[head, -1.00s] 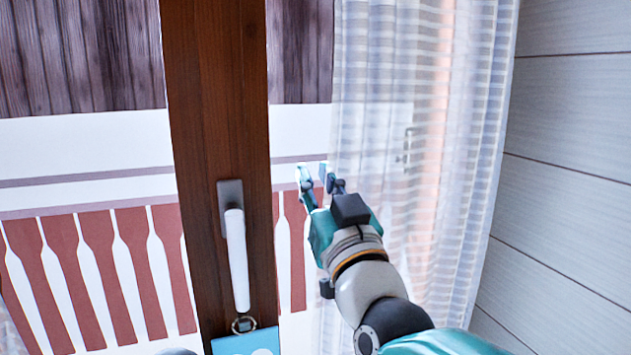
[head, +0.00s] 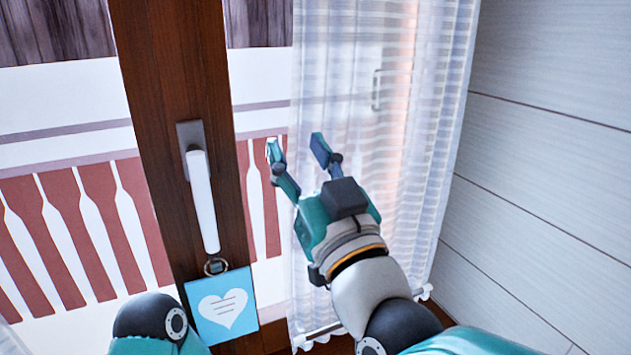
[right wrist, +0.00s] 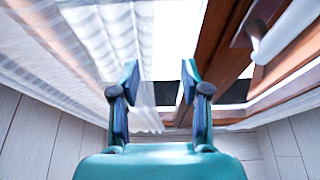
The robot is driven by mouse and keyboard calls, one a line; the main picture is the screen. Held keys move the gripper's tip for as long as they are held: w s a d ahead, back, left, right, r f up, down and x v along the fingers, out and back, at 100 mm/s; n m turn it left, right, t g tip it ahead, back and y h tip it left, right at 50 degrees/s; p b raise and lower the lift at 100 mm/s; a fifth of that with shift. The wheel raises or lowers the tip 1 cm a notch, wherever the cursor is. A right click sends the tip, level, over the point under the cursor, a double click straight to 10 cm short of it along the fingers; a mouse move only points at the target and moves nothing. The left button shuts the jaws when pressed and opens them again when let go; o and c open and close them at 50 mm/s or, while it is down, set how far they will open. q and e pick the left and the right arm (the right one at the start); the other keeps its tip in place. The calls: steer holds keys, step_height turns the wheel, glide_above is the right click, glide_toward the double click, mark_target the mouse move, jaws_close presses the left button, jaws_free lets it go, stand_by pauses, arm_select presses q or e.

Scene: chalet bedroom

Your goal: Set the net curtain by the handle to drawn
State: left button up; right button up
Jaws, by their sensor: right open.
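The net curtain (head: 415,170), white and sheer with pale horizontal stripes, hangs gathered at the right side of the window in the head view. A slim grey bracket-like handle (head: 377,90) shows faintly at the curtain, above and right of my right gripper; I cannot tell whether it is on or behind the cloth. My right gripper (head: 297,150) is open and empty near the curtain's left edge. In the right wrist view, the curtain (right wrist: 70,50) is left of the open fingers (right wrist: 160,85), with nothing clearly between them. My left gripper is out of view.
A brown wooden window post (head: 175,80) with a white lever handle (head: 203,200) stands left of my right gripper. A blue heart tag (head: 222,308) hangs below the lever. A pale panelled wall (head: 550,150) closes the right side.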

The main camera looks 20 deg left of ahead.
steer(key=v, duration=0.5)
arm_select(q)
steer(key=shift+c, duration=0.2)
arm_select(e)
steer(key=shift+c, duration=0.2)
